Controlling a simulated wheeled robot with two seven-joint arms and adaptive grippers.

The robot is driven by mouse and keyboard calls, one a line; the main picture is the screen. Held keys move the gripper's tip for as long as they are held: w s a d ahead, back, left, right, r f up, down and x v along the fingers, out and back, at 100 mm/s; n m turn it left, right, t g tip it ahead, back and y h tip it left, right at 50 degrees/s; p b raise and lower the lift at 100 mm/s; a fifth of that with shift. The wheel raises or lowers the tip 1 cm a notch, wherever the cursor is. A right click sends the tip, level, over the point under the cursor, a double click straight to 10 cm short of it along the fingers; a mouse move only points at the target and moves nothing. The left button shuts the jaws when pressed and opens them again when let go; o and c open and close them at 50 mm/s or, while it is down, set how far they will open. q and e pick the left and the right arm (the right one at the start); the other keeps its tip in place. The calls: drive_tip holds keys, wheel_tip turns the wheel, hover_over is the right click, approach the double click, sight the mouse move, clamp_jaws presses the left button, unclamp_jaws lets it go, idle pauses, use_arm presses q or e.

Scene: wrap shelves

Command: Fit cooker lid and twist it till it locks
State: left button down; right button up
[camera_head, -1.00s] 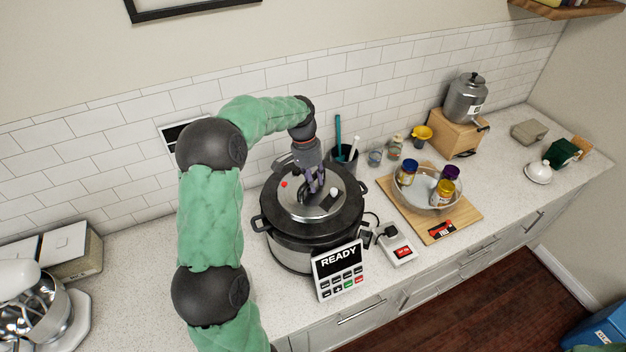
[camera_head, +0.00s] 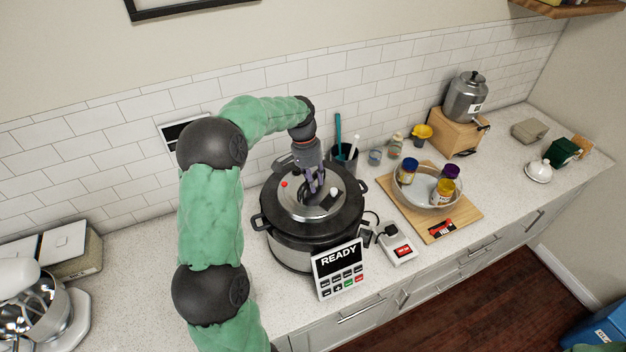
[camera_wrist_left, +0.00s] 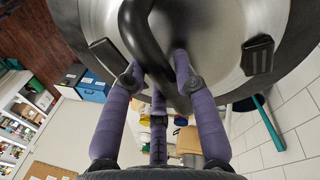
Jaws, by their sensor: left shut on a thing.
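The round silver cooker lid (camera_head: 296,207) with a dark outer ring lies on top of the dark-and-steel cooker (camera_head: 290,250); I cannot tell whether it is locked. A red dot and a white dot show on top, left and right of my gripper. My left gripper (camera_head: 314,190) reaches down at the lid's middle and is shut on the dark curved lid handle (camera_wrist_left: 146,35). In the left wrist view, the purple fingers (camera_wrist_left: 157,85) are around the handle, against the lid's metal (camera_wrist_left: 215,40). My fingers partly hide the handle in the head view. My right gripper is out of view.
A panel reading READY (camera_head: 338,270) stands in front of the cooker. A utensil cup (camera_head: 344,160) stands close behind. A bowl of jars (camera_head: 428,190) sits on a wooden board (camera_head: 465,212). A mixer (camera_head: 35,300) is at far left.

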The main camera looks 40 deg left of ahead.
use_arm(q)
drive_tip(key=shift+f, duration=0.15)
idle(0.8)
drive_tip(key=shift+m, duration=0.4)
drive_tip(key=m+p, duration=0.1)
drive_tip(key=m, duration=0.1)
drive_tip(key=shift+a+m+g, duration=0.1)
drive_tip(key=shift+m+g, duration=0.2)
drive_tip(key=shift+m+g+p, duration=0.4)
drive_tip(key=shift+m+p, duration=0.2)
drive_tip(key=shift+m, duration=1.2)
drive_tip(key=shift+a+y, duration=0.1)
drive_tip(key=shift+y, duration=0.2)
drive_tip(key=c, duration=1)
unclamp_jaws()
drive_tip(key=o, duration=0.4)
drive_tip(key=shift+s+f, duration=0.2)
drive_tip(key=shift+f, duration=0.05)
drive_tip(key=o, duration=0.3)
